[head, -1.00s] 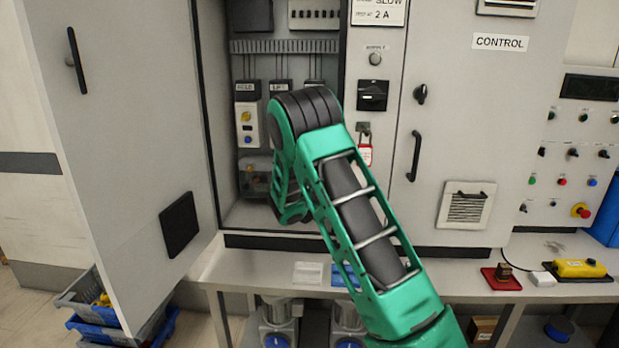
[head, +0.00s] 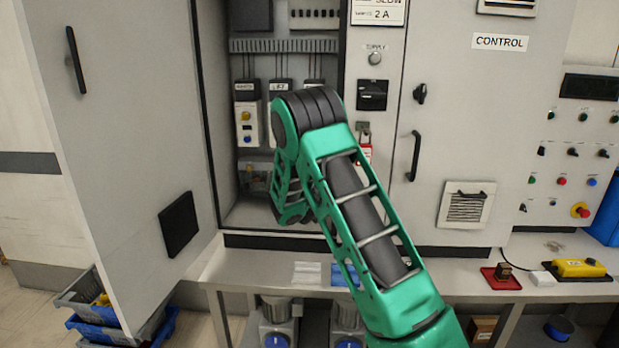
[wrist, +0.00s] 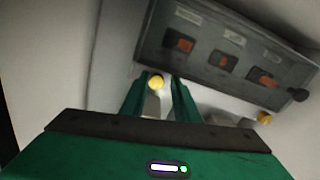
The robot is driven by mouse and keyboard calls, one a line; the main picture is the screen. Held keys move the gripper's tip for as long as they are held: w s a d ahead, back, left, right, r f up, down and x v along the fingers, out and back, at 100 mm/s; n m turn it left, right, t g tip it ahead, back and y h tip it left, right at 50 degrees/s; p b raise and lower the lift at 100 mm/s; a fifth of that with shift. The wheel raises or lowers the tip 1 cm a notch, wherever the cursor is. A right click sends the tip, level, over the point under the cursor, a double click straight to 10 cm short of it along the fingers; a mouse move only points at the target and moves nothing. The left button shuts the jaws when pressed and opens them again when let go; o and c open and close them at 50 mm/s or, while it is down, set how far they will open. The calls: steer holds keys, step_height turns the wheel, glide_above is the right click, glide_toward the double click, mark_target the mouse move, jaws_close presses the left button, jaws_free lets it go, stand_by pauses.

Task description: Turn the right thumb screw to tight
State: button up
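Two yellow-headed thumb screws show in the wrist view below a dark grey block. One screw (wrist: 155,82) sits between my gripper's fingertips, closer to the left finger. The other screw (wrist: 264,118) is to the right, clear of the fingers. My gripper (wrist: 160,84) is green, with its two fingers apart on either side of the first screw; I see a gap at the right finger. Whether either screw is tight cannot be told. In the head view my gripper is hidden behind my green arm, which reaches into the open cabinet (head: 232,212).
The dark grey block (wrist: 225,55) has several orange-red parts and a black knob (wrist: 299,95) at its right end. The open cabinet door (head: 120,130) stands at left. A red padlock tag (head: 365,152) hangs right of my arm. A bench (head: 240,268) runs below.

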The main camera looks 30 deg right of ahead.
steer(key=shift+o, duration=0.7)
steer(key=shift+r, duration=0.1)
steer(key=v, duration=1)
steer(key=shift+s+a, duration=0.15)
steer(key=shift+s, duration=0.1)
